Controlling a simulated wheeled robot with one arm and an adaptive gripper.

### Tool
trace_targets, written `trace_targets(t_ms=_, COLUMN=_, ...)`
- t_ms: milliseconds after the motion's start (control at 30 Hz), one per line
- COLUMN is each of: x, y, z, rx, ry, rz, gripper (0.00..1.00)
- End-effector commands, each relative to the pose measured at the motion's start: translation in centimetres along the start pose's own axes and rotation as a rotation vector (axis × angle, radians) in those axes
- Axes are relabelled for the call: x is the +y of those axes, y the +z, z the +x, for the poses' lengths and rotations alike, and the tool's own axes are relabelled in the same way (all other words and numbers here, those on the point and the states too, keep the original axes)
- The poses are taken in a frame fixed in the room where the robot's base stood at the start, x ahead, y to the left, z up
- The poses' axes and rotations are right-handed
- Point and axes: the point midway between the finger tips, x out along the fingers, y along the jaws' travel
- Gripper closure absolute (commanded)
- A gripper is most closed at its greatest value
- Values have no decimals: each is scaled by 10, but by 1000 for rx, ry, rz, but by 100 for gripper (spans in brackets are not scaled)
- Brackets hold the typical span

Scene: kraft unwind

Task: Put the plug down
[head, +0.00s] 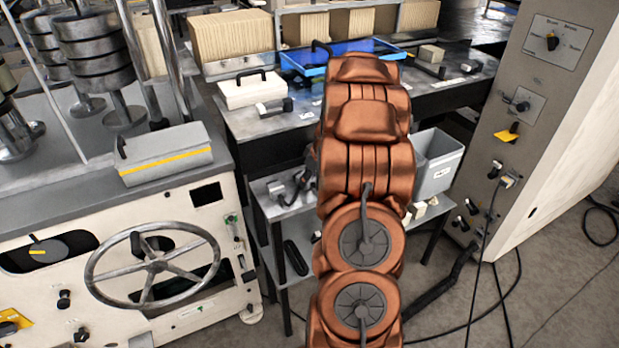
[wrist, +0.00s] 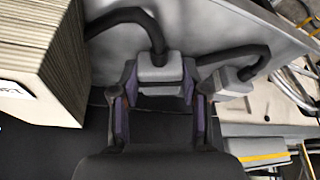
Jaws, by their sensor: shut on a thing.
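In the wrist view my gripper (wrist: 160,92) is shut on a light grey plug (wrist: 160,67) with a thick black cable curving up and left from it. A finger stands on each side of the plug. A second grey block (wrist: 230,82) with a black cable lies just right of the right finger. A grey metal surface (wrist: 225,38) is behind both. In the head view my copper-coloured arm hides the gripper and the held plug.
In the head view a metal table (head: 240,125) carries a white box (head: 253,90) and a blue tray (head: 310,62). A handwheel machine (head: 120,235) stands left, a control cabinet (head: 545,120) right. A brown layered stack (wrist: 45,60) is close left in the wrist view.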

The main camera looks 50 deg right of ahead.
Motion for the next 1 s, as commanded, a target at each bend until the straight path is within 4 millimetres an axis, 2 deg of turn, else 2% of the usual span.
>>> trace_targets(t_ms=133, x=0, y=1, z=4, rx=0, ry=0, rz=1, gripper=100)
trace_targets(t_ms=167, x=0, y=1, z=3, rx=0, ry=0, rz=1, gripper=53)
trace_targets(t_ms=367, x=0, y=1, z=2, rx=0, ry=0, rz=1, gripper=32)
trace_targets(t_ms=400, x=0, y=1, z=2, rx=0, ry=0, rz=1, gripper=30)
trace_targets(t_ms=833, x=0, y=0, z=-2, rx=1, ry=1, rz=0, gripper=30)
trace_targets(t_ms=1000, x=2, y=0, z=-20, rx=3, ry=4, rz=-1, gripper=30)
